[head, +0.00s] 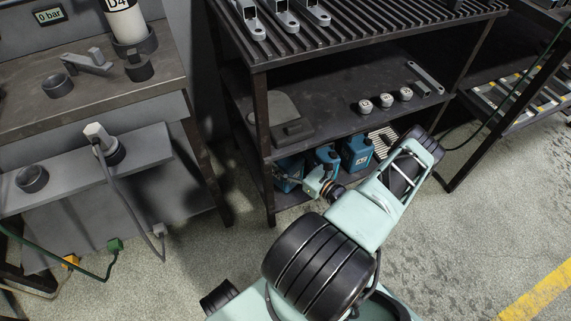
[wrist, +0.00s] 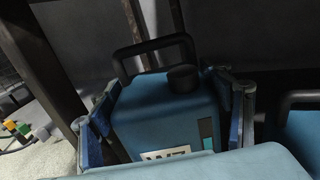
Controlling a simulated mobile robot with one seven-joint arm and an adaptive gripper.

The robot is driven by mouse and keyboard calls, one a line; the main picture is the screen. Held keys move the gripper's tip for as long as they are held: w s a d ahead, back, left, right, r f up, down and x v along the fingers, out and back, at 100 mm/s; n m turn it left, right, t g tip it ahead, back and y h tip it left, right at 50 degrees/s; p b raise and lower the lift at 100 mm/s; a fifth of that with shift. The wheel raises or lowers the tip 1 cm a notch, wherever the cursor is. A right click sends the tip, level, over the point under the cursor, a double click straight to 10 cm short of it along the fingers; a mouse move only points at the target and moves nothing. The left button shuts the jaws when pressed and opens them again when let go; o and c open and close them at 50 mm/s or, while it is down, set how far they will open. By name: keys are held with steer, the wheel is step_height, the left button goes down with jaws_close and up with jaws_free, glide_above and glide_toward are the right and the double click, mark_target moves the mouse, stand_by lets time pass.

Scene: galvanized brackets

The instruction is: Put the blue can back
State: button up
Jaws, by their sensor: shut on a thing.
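A blue can (wrist: 165,105) with a black handle and black cap is between the two fingers of my gripper (wrist: 165,120) in the wrist view. My gripper is shut on it. The can looks upright; its white label is partly cut off by my own pale link below. In the head view my gripper (head: 308,182) is at the left end of the low shelf, in front of the leftmost blue can (head: 287,172), which it partly hides. I cannot tell whether that can touches the shelf.
A second blue can (head: 326,156) and a third (head: 357,152) stand to its right; one shows at the wrist view's right edge (wrist: 301,130). A shelf leg (head: 265,150) is close on the left. The middle shelf (head: 330,95) hangs above. Hoses lie on the floor at left.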

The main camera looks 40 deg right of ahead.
steer(key=shift+w+f+b, duration=0.1)
steer(key=shift+f+b, duration=1.2)
steer(key=shift+f, duration=1.85)
steer(key=shift+r, duration=0.1)
steer(key=o, duration=1.8)
steer(key=shift+f, duration=0.2)
steer(key=shift+r, duration=0.1)
steer(key=s+d+p, duration=0.2)
steer(key=s, duration=1)
